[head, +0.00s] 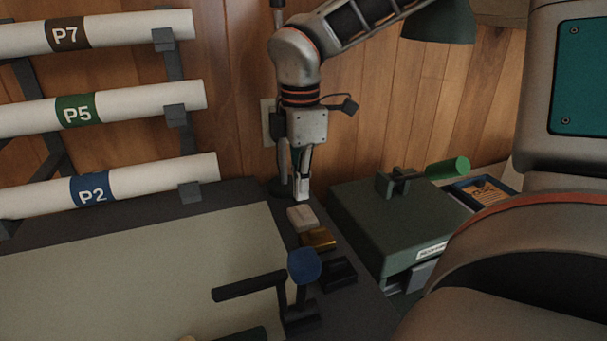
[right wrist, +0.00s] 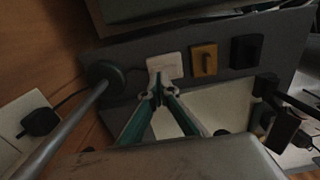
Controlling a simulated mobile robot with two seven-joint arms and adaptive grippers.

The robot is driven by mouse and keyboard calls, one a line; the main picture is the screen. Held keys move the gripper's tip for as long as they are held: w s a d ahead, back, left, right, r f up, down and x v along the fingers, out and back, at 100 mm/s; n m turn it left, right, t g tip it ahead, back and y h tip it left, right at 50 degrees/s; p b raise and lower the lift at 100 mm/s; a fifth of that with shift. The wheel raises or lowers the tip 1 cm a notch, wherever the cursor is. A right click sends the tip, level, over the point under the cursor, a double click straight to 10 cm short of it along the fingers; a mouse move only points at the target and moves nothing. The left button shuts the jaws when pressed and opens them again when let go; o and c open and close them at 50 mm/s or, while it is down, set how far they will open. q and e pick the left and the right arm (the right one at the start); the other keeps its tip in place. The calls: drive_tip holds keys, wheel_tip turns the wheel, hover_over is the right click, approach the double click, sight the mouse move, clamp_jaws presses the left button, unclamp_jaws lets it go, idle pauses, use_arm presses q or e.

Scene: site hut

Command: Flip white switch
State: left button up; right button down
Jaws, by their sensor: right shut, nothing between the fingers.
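The white switch (head: 300,218) sits first in a row on the dark strip right of the pale board, nearest the wall. In the right wrist view the white switch (right wrist: 165,66) lies just beyond my fingertips. My right gripper (head: 302,196) points down just above and behind the switch, its fingers shut with nothing between them. In the right wrist view the tips of my right gripper (right wrist: 157,92) overlap the switch's edge; I cannot tell whether they touch it. My left gripper is out of view.
A yellow switch (head: 318,238) and a black switch (head: 338,273) follow in the row. A blue-ended black lever (head: 303,266) stands beside them. A green box (head: 385,220) with a green-handled lever is on the right. Labelled tubes (head: 130,107) hang at left. A lamp base (right wrist: 104,72) stands close by.

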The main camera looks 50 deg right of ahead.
sight(301, 208)
drive_tip(key=shift+r, duration=1.25)
drive_tip(key=shift+r+p, duration=0.45)
drive_tip(key=shift+r, duration=0.5)
